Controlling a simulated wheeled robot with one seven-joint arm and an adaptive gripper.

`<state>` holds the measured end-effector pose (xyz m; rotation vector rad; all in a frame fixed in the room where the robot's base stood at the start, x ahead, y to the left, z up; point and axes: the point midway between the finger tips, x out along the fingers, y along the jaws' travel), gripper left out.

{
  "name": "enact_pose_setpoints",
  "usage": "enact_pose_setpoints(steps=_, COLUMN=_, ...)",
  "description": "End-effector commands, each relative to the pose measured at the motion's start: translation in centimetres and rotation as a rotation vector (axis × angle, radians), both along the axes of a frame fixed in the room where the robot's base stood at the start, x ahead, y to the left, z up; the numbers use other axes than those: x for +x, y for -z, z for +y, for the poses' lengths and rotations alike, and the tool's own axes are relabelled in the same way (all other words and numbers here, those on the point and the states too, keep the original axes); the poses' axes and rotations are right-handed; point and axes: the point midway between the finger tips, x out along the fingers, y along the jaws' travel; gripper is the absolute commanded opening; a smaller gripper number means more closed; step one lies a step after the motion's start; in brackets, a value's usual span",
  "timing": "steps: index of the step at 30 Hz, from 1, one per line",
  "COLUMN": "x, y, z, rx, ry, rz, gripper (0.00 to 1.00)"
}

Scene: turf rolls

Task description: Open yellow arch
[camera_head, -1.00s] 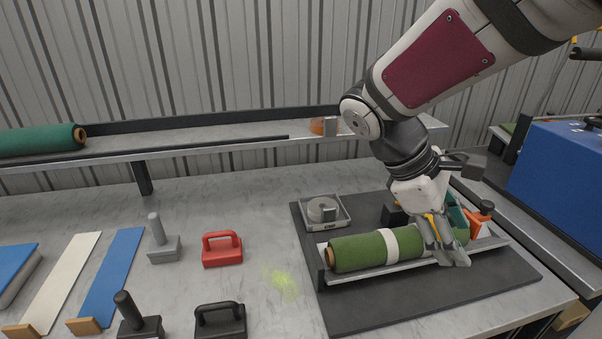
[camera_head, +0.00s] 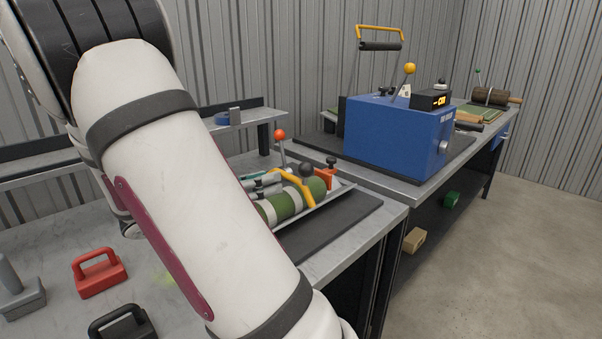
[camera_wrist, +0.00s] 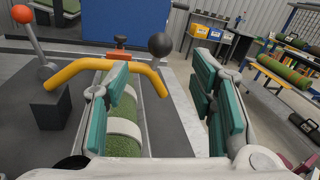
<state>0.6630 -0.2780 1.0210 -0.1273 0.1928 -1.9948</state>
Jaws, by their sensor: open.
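The yellow arch (camera_head: 302,183) crosses over a green turf roll (camera_head: 283,207) that lies in a metal tray on the bench. In the wrist view the yellow arch (camera_wrist: 75,67) runs from a dark block at left to its right end, which lies between my fingers. My gripper (camera_wrist: 160,70) is open, with teal pads on both fingers. The left finger overlaps the arch in the picture; contact cannot be told. A black ball knob (camera_wrist: 160,45) shows just beyond the arch. A red ball lever (camera_head: 280,137) stands behind the roll. In the head view my arm hides much of the bench.
Red (camera_head: 99,272) and black (camera_head: 122,325) handled blocks sit at lower left. Open floor (camera_head: 500,250) lies right of the benches.

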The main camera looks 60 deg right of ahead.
Motion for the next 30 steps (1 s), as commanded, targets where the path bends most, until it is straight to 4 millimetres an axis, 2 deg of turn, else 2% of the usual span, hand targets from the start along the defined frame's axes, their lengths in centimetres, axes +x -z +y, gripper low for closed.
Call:
enact_pose_setpoints(steps=9, x=-2.8, y=0.1, z=-5.8, rx=0.001, ry=0.005, rz=-0.002, gripper=0.51)
enact_pose_setpoints(steps=15, x=-4.0, y=0.1, z=-8.5, rx=0.000, ry=0.003, rz=-0.002, gripper=0.51)
enact_pose_setpoints(steps=21, x=-4.6, y=0.1, z=-9.8, rx=0.001, ry=0.001, rz=-0.002, gripper=0.51)
enact_pose_setpoints(steps=30, x=-4.7, y=0.0, z=-10.0, rx=0.002, ry=0.002, rz=-0.002, gripper=0.51)
